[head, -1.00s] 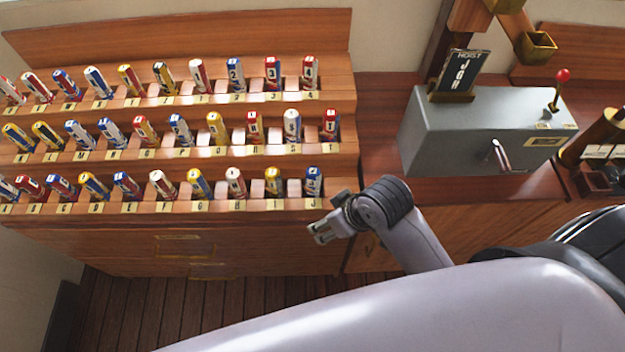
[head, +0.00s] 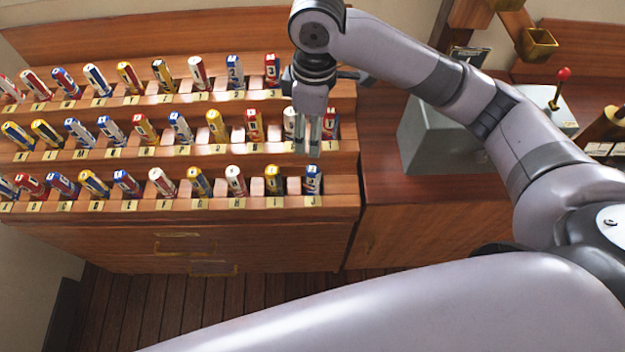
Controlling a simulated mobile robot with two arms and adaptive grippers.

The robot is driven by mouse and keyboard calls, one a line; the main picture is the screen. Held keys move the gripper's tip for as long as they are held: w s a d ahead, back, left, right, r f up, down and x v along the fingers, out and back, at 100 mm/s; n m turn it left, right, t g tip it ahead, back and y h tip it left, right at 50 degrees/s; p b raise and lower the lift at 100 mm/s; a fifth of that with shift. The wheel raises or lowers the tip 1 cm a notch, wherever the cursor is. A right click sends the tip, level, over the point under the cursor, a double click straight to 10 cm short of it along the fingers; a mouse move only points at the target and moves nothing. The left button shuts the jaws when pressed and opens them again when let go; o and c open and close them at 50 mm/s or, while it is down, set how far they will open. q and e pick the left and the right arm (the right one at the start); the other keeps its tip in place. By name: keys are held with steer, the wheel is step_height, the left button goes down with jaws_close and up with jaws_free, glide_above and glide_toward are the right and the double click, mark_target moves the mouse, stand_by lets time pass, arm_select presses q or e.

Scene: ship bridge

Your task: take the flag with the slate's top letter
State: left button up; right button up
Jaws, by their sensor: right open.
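The slate (head: 472,54) stands on the grey box and is mostly hidden behind my right arm; its letters cannot be read now. In the earlier view its top letter looks like J. A blue, white and red rolled flag (head: 313,181) sits upright at the right end of the bottom rack row, above a label that reads J. My right gripper (head: 308,143) points down, open and empty, in front of the right end of the middle row, a little above the J flag in the picture. It partly hides the S flag (head: 289,122). My left gripper is not in view.
The wooden stepped rack (head: 200,219) holds several other rolled flags in three rows, close together. A yellow-topped flag (head: 272,180) stands just left of the J flag. The grey box (head: 421,147) with a red-knobbed lever (head: 560,85) is to the right.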

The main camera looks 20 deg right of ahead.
steer(key=r, duration=0.1)
steer(key=p, duration=0.1)
glide_toward(312, 168)
step_height(312, 168, down, 6)
steer(key=shift+d+r, duration=0.15)
steer(key=shift+d, duration=0.05)
steer(key=f, duration=0.1)
steer(key=f+p, duration=0.1)
steer(key=f, duration=0.2)
steer(key=shift+a+f, duration=0.15)
steer(key=shift+a, duration=0.15)
steer(key=shift+w+f, duration=0.1)
steer(key=shift+f, duration=0.35)
jaws_close()
